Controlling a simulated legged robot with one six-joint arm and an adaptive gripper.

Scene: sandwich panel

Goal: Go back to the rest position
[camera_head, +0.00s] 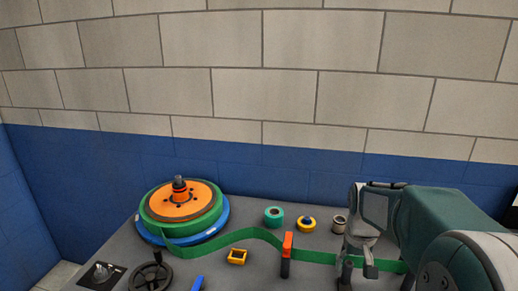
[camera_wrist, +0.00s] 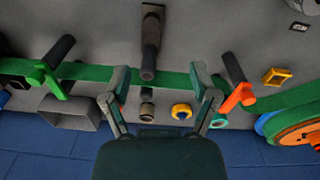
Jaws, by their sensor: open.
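My gripper (camera_wrist: 160,82) is open and empty, with its two fingers spread wide in the wrist view. It hangs over the grey panel (camera_wrist: 205,28), near the green strap (camera_wrist: 150,72) that crosses between and behind the fingertips. In the head view my gripper (camera_head: 372,268) is at the right, above the panel (camera_head: 262,222). The strap partly hides behind it. I cannot tell how high the fingertips are above the panel.
The orange, green and blue reel (camera_head: 182,208) stands on the left. An orange-headed handle (camera_head: 287,245) crosses the strap. A yellow square ring (camera_head: 237,257), teal roll (camera_head: 274,216), yellow knob (camera_head: 307,224) and black handwheel (camera_head: 150,275) are nearby. A blue-and-block wall (camera_head: 260,170) rises behind.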

